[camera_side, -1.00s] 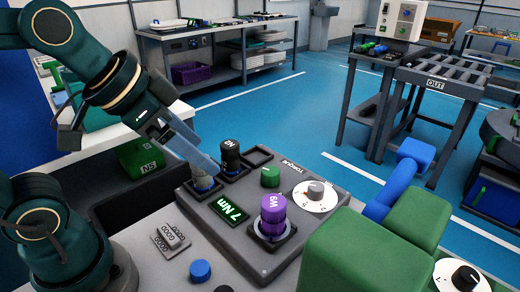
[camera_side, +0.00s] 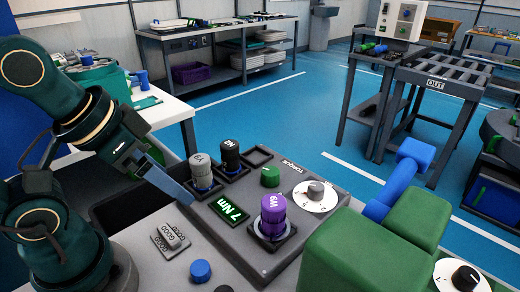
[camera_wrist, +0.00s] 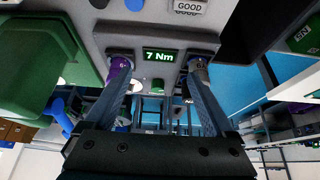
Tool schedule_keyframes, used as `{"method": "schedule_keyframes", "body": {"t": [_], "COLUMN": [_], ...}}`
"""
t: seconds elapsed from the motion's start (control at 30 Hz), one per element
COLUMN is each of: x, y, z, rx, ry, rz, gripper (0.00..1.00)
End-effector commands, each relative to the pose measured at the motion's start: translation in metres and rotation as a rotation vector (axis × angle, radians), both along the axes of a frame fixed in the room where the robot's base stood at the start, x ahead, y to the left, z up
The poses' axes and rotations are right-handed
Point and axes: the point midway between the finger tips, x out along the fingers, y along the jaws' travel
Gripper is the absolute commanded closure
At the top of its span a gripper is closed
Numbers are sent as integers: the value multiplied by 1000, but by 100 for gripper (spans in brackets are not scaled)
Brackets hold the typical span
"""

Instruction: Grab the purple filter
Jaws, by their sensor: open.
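The purple filter (camera_side: 273,214) stands upright in a square holder on the right part of the grey torque panel (camera_side: 225,252) in the side view. In the wrist view the purple filter (camera_wrist: 119,66) shows at upper left, partly behind a finger. My gripper (camera_side: 178,194) is left of the panel in the side view, close to a grey filter (camera_side: 201,172) and well apart from the purple one. In the wrist view my gripper (camera_wrist: 160,88) has its two fingers spread with nothing between them.
The green display (camera_side: 229,209) reads 7 Nm. A green knob (camera_side: 270,176) and a white dial (camera_side: 315,196) sit behind the purple filter. A large green block (camera_side: 350,245) stands to the right.

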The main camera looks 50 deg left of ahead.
Motion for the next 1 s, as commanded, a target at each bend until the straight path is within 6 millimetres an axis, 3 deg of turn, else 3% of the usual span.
{"method": "schedule_keyframes", "body": {"t": [0.17, 0.27, 0.47, 0.63, 0.83, 1.0], "x": [-2, 5, 33, 65, 103, 128], "y": [0, 0, -8, -22, -46, -70], "z": [0, 15, 40, 47, 34, 7], "rx": [-17, -46, -103, -132, -135, -111], "ry": [10, -5, 55, 144, 264, 364], "rz": [32, 84, 166, 213, 243, 242], "gripper": [11, 11, 11, 11, 11, 11]}}
